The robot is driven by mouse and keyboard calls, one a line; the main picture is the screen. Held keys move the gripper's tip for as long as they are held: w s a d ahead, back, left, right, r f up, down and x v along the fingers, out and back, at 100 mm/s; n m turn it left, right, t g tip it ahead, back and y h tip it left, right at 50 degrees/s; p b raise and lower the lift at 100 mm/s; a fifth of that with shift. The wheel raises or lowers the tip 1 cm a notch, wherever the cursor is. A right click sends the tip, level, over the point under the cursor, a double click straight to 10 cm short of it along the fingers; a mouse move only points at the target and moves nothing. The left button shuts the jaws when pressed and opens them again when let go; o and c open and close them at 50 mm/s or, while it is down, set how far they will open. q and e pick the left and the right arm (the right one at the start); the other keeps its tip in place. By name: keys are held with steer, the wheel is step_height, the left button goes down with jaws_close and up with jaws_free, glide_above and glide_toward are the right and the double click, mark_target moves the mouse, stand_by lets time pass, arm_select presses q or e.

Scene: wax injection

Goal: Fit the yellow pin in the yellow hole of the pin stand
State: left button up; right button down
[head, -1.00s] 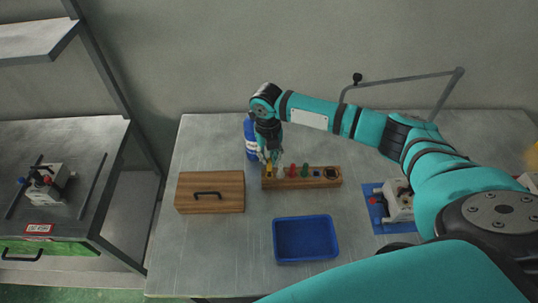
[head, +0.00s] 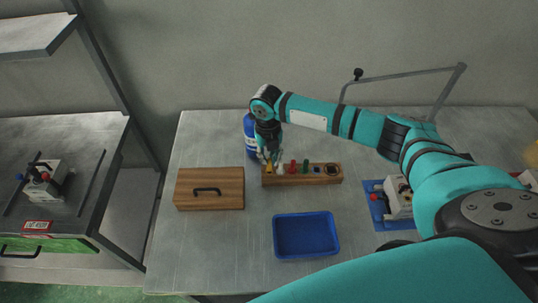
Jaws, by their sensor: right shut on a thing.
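My right gripper (head: 268,162) points down at the stand's left end. It is shut on the yellow pin (head: 268,168), which is upright over or in the leftmost place. The gripper partly hides the pin, and I cannot tell how deep it sits. The yellow hole itself is hidden. My left gripper is not in view.
A wooden box with a black handle (head: 208,189) is left of the stand. A blue tray (head: 305,236) is in front. A blue bottle (head: 249,137) stands behind the gripper. A white device on a blue mat (head: 376,211) is at the right. The table's front left is clear.

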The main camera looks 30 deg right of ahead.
mark_target(268, 159)
steer(key=shift+f+b, duration=0.35)
steer(key=shift+f, duration=0.35)
steer(key=c, duration=1.2)
jaws_free()
step_height(268, 159, up, 12)
steer(key=shift+a+r, duration=0.1)
steer(key=shift+a, duration=0.05)
